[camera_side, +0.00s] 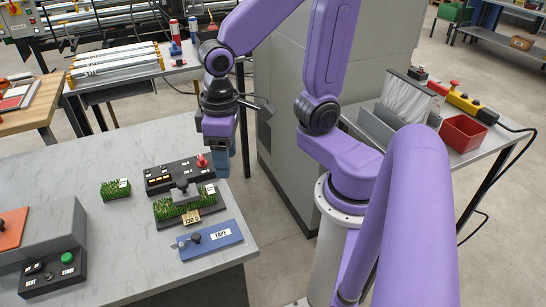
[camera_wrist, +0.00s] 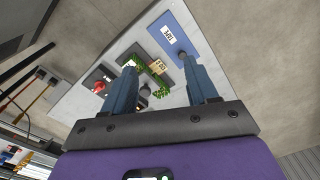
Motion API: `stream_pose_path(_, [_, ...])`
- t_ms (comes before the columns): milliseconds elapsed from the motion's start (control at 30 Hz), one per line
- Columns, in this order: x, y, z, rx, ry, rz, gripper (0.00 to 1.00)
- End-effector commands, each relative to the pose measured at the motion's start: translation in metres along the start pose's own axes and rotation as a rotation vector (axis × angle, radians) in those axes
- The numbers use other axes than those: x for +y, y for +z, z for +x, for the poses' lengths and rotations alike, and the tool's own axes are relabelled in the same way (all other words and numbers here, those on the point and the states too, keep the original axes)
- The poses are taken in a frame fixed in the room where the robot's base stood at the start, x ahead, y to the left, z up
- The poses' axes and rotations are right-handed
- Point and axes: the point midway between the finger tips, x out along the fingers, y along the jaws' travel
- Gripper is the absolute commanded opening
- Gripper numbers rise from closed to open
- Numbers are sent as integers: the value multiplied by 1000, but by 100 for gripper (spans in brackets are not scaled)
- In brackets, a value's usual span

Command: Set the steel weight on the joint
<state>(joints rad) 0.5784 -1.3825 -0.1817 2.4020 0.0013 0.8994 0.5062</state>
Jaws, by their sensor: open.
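A grey knobbed piece (camera_side: 182,187), seemingly the steel weight, stands at the back edge of the green turf (camera_side: 166,209) on a dark tray; I cannot tell whether it rests on the turf. In the wrist view, a grey round knob (camera_wrist: 144,90) shows beside the turf (camera_wrist: 150,73). A tan tag (camera_side: 190,217) reading about 130 G is at the turf's front. The joint itself is too small to make out. My gripper (camera_side: 221,160) is open and empty, above and behind the table's right edge. Its blue fingers (camera_wrist: 158,66) stand apart in the wrist view.
A blue TAPE plate (camera_side: 211,240) with a dark knob lies in front of the turf. A dark box (camera_side: 178,173) with a red knob stands behind it. A small turf piece (camera_side: 115,190) lies left. A grey sloped block (camera_side: 48,236) fills the front left. The middle left tabletop is clear.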

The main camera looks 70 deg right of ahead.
Motion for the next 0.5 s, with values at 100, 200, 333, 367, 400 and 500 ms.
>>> stream_pose_path(100, [-2, 27, -1, 3, -4, -225, 58])
stream_pose_path(200, [-3, 49, -2, 4, -6, -410, 58])
stream_pose_path(333, [-4, 74, -2, 5, -8, -611, 58])
stream_pose_path(367, [-4, 78, -2, 5, -9, -649, 58])
stream_pose_path(400, [-4, 83, -2, 5, -9, -692, 58])
stream_pose_path(500, [-4, 92, -2, 5, -10, -766, 58])
